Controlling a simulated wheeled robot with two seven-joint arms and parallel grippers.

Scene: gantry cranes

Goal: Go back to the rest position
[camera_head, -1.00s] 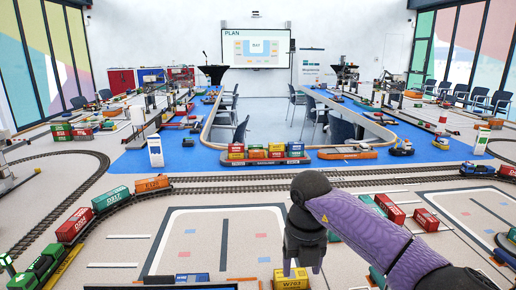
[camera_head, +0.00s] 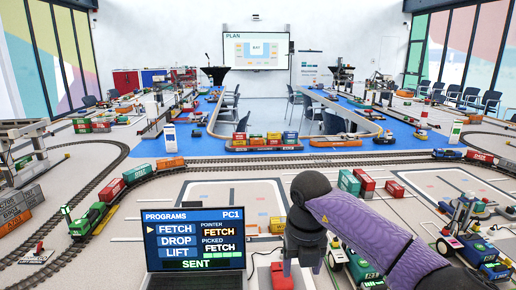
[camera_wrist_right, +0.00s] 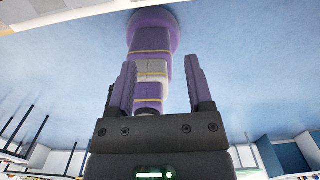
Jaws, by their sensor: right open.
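My right arm comes in from the lower right of the head view. Its gripper (camera_head: 303,266) points down beside the laptop, near a red block (camera_head: 281,276) low in the picture. In the right wrist view the two fingers of the right gripper (camera_wrist_right: 160,80) stand apart. I see nothing held between them. A purple and grey banded part of my own body shows beyond them. My left arm and left gripper are not in the head view.
A laptop (camera_head: 195,240) stands at the front, its screen showing FETCH, DROP, LIFT and SENT. A green locomotive (camera_head: 90,220) is on the track at left. A blue and white vehicle (camera_head: 465,235) stands at right. A marked pale mat (camera_head: 235,192) lies behind the laptop, mostly clear.

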